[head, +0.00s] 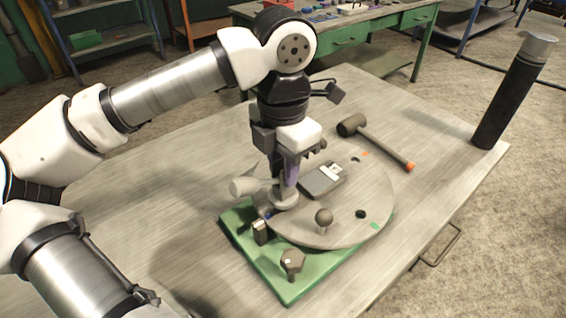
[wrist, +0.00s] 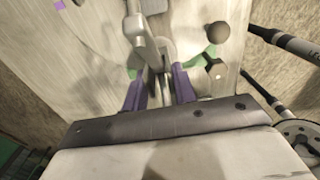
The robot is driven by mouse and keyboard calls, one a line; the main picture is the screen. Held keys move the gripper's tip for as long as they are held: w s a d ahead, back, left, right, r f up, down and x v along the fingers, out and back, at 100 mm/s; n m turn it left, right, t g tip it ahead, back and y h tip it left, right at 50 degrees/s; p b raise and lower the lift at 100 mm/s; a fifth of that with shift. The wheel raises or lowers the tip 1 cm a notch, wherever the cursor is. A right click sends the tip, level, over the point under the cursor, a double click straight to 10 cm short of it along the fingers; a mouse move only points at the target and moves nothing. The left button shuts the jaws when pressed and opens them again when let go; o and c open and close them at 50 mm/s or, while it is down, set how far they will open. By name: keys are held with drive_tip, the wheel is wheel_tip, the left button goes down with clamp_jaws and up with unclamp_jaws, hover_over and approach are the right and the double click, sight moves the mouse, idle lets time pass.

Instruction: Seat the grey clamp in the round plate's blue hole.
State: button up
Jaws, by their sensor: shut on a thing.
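The round grey plate (head: 350,228) lies on a green base board (head: 290,292) on the table. My gripper (head: 290,178) points down over the plate's left part, its purple fingers shut on the grey clamp (head: 284,198). The clamp has a round lower part and a thick cylinder (head: 243,186) sticking out left. In the wrist view the clamp (wrist: 143,48) stands between the fingers (wrist: 159,88). A small blue patch (head: 268,215) shows just beside the clamp's lower part at the plate's edge. The clamp hides the hole itself, and I cannot tell whether it touches the plate.
A ball knob (head: 324,217) and a dark flat block (head: 322,180) stand on the plate. A dark hole (head: 361,214) lies at its right. A small block (head: 260,232) and a hex knob (head: 291,262) are near the board's front. A mallet (head: 378,141) lies behind; a black post (head: 513,92) stands right.

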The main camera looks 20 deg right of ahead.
drive_tip(key=shift+f+b, duration=1.35)
drive_tip(key=shift+f, duration=0.15)
drive_tip(key=o, duration=0.7)
drive_tip(key=shift+r, duration=0.1)
drive_tip(key=shift+r, duration=0.1)
drive_tip(key=shift+r+p, duration=2.25)
drive_tip(key=shift+r, duration=1.35)
